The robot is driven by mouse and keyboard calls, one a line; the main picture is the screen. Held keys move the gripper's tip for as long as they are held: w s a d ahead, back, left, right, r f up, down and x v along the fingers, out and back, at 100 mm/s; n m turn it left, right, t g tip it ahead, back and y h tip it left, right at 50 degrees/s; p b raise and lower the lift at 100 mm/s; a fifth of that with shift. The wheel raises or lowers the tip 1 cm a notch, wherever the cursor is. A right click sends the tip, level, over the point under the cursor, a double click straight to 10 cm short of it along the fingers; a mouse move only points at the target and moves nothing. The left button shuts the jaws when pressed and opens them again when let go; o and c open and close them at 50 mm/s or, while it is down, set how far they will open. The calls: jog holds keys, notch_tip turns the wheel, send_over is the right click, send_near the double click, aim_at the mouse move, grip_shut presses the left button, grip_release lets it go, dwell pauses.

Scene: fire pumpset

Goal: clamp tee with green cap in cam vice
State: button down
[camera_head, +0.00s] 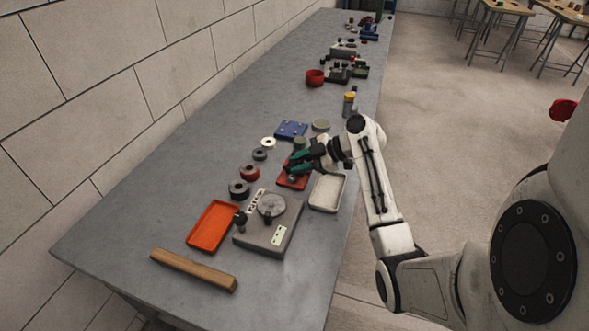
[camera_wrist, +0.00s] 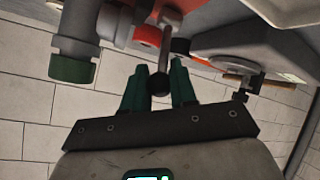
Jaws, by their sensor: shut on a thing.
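The red cam vice (camera_head: 291,183) sits on the bench, largely hidden by my gripper in the head view. Its red body (camera_wrist: 205,42) fills part of the top of the wrist view. The tee (camera_wrist: 75,25), a grey pipe piece ending in a green cap (camera_wrist: 72,69), stands at the vice on the left of the wrist view. The cap also shows behind my gripper in the head view (camera_head: 299,143). How firmly the tee sits is hidden. My gripper (camera_wrist: 159,80) has its green fingers on either side of the black ball knob (camera_wrist: 159,86) of a grey lever, shut on it.
A grey fixture with a round disc (camera_head: 271,206) stands nearer, beside an orange tray (camera_head: 212,226) and a white tray (camera_head: 327,192). Several rings line the left. A wooden bar (camera_head: 194,270) lies at the front. A blue plate (camera_head: 291,129) lies beyond.

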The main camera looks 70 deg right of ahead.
jog(key=shift+s+f+t+b, duration=0.2)
jog(key=shift+s+t+b, duration=0.1)
jog(key=shift+t+b, duration=0.2)
jog(key=c, duration=0.9)
grip_release()
jog(key=shift+r, duration=0.1)
jog(key=b+v, duration=0.1)
jog(key=v, duration=0.9)
jog(key=shift+s+d+r, duration=0.1)
jog(key=shift+s+d, duration=0.1)
jog(key=shift+s, duration=0.2)
